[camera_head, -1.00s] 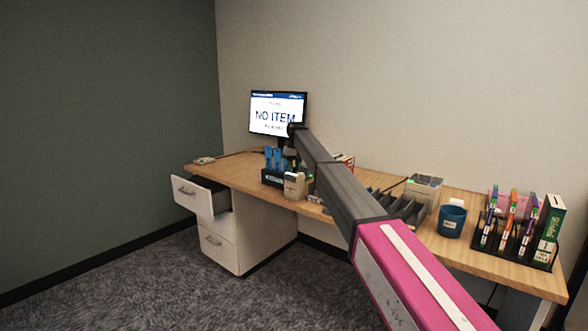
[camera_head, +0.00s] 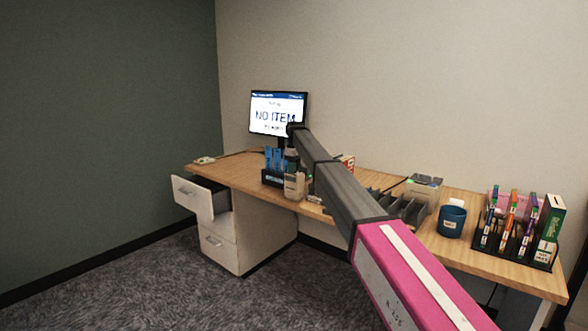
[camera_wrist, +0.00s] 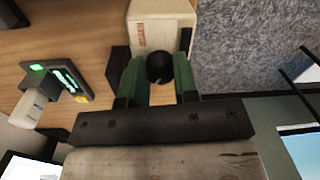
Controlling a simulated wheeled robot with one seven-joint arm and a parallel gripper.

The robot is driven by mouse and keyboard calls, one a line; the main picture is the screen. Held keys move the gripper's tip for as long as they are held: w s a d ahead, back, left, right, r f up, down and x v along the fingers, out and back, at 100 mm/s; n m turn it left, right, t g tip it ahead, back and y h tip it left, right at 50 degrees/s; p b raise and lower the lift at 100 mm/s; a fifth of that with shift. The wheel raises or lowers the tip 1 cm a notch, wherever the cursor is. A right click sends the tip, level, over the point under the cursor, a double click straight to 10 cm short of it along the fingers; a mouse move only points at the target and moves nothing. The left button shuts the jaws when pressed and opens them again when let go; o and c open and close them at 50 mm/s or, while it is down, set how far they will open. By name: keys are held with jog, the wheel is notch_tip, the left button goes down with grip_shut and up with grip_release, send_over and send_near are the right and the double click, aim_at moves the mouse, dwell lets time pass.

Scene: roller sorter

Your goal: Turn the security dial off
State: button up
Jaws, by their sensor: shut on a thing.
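The security dial (camera_wrist: 160,68) is a round black knob at the near side of a cream box (camera_wrist: 160,28) with small red print. In the wrist view my gripper (camera_wrist: 159,75) has its green fingers on either side of the knob, shut on it. In the head view the cream box (camera_head: 295,186) stands near the desk's front edge, left of my arm. The dial and my fingertips are too small and hidden to make out there. I cannot read the dial's setting.
The wooden desk (camera_head: 460,258) carries a monitor (camera_head: 278,112) reading NO ITEM, a blue cup (camera_head: 451,222) and a pen rack (camera_head: 515,250). An open drawer (camera_head: 192,196) juts out at the left. A device with green lights (camera_wrist: 65,80) lies beside the box in the wrist view.

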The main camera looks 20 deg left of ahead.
dwell(0.5)
jog(key=o, duration=0.9)
jog(key=shift+o, duration=0.2)
jog(key=shift+r, duration=0.1)
notch_tip(320, 180, up, 11)
jog(key=shift+w, duration=0.25)
